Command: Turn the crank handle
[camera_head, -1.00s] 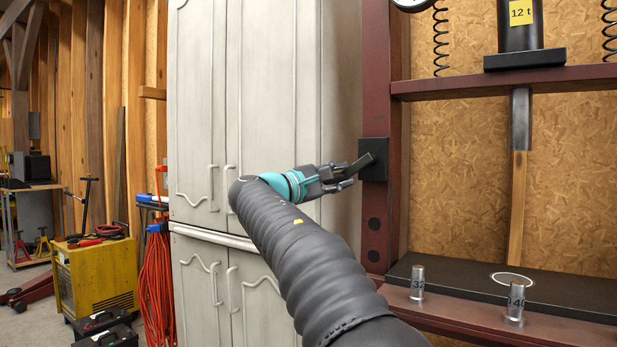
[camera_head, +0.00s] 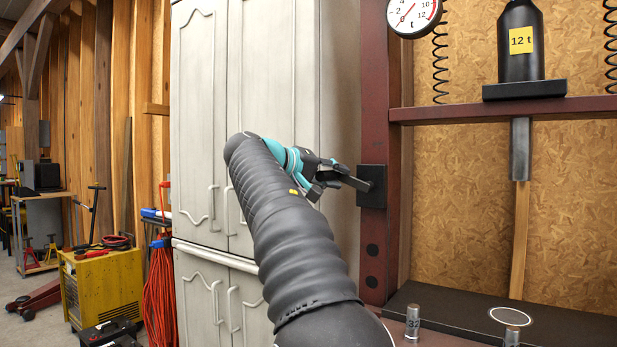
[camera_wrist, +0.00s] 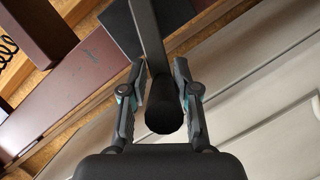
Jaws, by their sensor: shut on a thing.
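The crank handle (camera_head: 352,182) is a dark arm on a black block (camera_head: 371,187), fixed to the side post of the red press frame. It points left and slightly up from the block. My gripper (camera_head: 328,178) is around its outer end. In the wrist view the crank handle (camera_wrist: 149,42) runs down from the black block to a round black grip, which lies between the two fingers of my gripper (camera_wrist: 161,85). The fingers are closed in on either side of it. Their exact contact is hard to see.
A tall white cabinet (camera_head: 275,110) stands close behind my arm. The press frame (camera_head: 381,125) carries a gauge (camera_head: 413,14) and a bottle jack (camera_head: 520,45). A yellow machine (camera_head: 105,285) is on the floor at left.

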